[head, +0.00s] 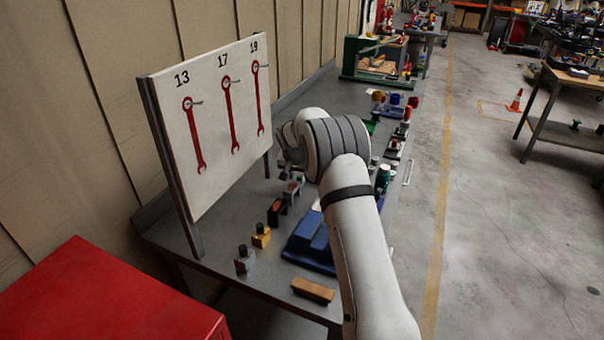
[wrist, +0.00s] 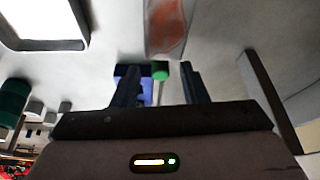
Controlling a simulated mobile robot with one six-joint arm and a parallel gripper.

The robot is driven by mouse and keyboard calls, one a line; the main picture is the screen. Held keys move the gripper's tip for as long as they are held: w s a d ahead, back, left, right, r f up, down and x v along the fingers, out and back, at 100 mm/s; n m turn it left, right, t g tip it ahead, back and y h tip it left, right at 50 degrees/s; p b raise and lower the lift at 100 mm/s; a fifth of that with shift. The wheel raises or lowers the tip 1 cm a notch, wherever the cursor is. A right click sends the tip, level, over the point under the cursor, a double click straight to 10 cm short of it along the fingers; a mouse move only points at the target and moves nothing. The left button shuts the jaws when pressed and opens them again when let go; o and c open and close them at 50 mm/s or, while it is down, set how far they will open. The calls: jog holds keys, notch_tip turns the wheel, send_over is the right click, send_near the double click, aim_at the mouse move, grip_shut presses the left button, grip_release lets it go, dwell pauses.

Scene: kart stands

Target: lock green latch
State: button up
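A small round green part (wrist: 160,71), perhaps the latch, shows in the wrist view beside a dark blue block (wrist: 121,71). The block is partly hidden behind my left finger. My gripper (wrist: 158,78) is open, its two dark fingers apart with the green part in the gap between them. I see no contact, and the depth is hard to judge. In the head view my gripper (head: 284,153) is beside the wrench board, over the bench, and mostly hidden by my wrist. I cannot pick out the latch there.
The white board (head: 212,158) with red wrenches stands close left of my gripper. Below are a blue case (head: 308,246), a yellow block (head: 261,236) and a brown block (head: 313,290). A red cabinet (head: 105,300) is at lower left.

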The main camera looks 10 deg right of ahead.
jog(key=shift+w+f, duration=0.1)
jog(key=shift+c, duration=0.4)
grip_shut()
